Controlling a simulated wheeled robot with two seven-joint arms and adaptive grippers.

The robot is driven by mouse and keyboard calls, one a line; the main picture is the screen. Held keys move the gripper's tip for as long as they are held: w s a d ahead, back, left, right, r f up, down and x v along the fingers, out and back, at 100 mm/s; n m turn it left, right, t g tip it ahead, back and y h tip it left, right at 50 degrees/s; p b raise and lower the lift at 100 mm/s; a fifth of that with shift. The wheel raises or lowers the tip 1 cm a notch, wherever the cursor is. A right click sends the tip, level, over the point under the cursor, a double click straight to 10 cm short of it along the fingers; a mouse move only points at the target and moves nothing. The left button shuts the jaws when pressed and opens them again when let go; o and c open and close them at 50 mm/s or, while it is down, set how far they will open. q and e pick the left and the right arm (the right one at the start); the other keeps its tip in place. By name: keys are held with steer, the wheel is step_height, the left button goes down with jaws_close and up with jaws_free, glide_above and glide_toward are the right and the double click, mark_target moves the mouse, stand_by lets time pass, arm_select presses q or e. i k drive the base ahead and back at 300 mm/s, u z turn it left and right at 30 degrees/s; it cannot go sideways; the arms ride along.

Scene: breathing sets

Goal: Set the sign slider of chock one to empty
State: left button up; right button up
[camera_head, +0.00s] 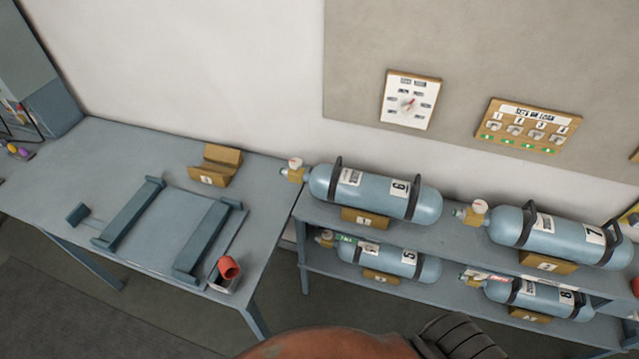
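Wooden chocks with small white labels show, but the labels are too small to read, so I cannot tell which is chock one. An empty chock (215,166) stands on the table. Another chock (366,218) is under cylinder 6 (375,192) on the upper shelf, and another (547,263) is under cylinder 7 (560,236). On the lower shelf, one chock (381,277) is under cylinder 5 (390,260) and one (529,315) under cylinder 8 (540,297). I cannot make out a sign slider or its setting on any chock. Neither gripper is in view.
The table (120,150) holds a frame with two dark bars (205,240) and a red cup-like piece (229,267). A dial board (410,98) and a "sets on loan" board (527,126) hang on the wall. Floor is clear at lower left.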

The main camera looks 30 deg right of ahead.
mark_target(369, 246)
steer(key=z, duration=3.25)
steer(key=k, duration=1.1)
steer(key=u, duration=1.5)
steer(key=i, duration=0.5)
steer(key=u, duration=0.05)
